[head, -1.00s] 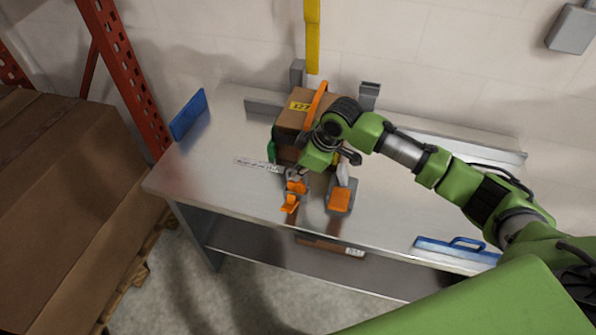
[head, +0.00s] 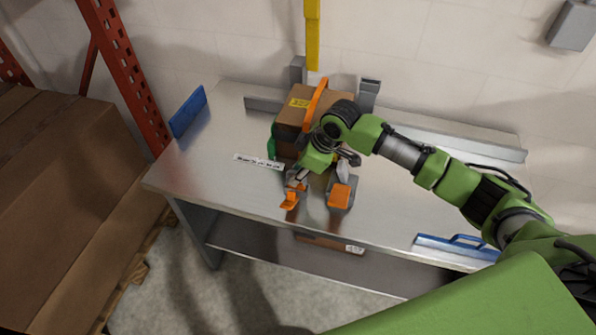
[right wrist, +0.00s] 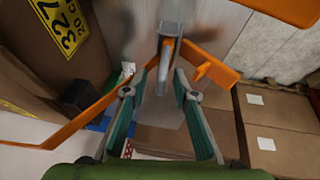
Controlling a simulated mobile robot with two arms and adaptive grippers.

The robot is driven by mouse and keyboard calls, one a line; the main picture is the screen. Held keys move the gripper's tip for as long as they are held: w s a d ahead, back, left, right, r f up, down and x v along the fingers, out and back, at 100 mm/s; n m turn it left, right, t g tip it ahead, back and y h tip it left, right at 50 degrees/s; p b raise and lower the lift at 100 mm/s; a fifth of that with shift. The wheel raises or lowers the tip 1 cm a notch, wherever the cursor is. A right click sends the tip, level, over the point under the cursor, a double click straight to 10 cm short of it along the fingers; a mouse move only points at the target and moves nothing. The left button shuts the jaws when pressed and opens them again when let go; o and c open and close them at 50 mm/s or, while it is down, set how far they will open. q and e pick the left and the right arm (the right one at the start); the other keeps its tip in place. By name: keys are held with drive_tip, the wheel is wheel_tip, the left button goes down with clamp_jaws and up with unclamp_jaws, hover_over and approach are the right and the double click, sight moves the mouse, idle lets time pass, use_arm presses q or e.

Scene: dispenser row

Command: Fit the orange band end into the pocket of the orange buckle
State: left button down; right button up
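The orange band (head: 318,98) runs over a brown box (head: 290,118). In the right wrist view the band (right wrist: 100,108) slants from lower left to a grey metal piece (right wrist: 166,45). I cannot tell for sure which part is its end. A small orange piece (head: 290,201) with grey beside it lies near the table's front edge. An orange block (head: 340,196) on a grey base stands to its right; I cannot tell which is the buckle. My right gripper (right wrist: 156,82) is open, its fingertips on either side of the grey piece's lower end. My left gripper is not in view.
A yellow strap (head: 312,40) hangs behind the box. A white label strip (head: 259,162) lies left of the gripper. Bare table lies at the left.

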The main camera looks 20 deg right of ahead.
drive_tip(key=shift+r, duration=0.15)
drive_tip(key=v, duration=1.1)
drive_tip(key=shift+r, duration=0.35)
drive_tip(key=shift+s+f, duration=0.1)
drive_tip(key=shift+s, duration=0.1)
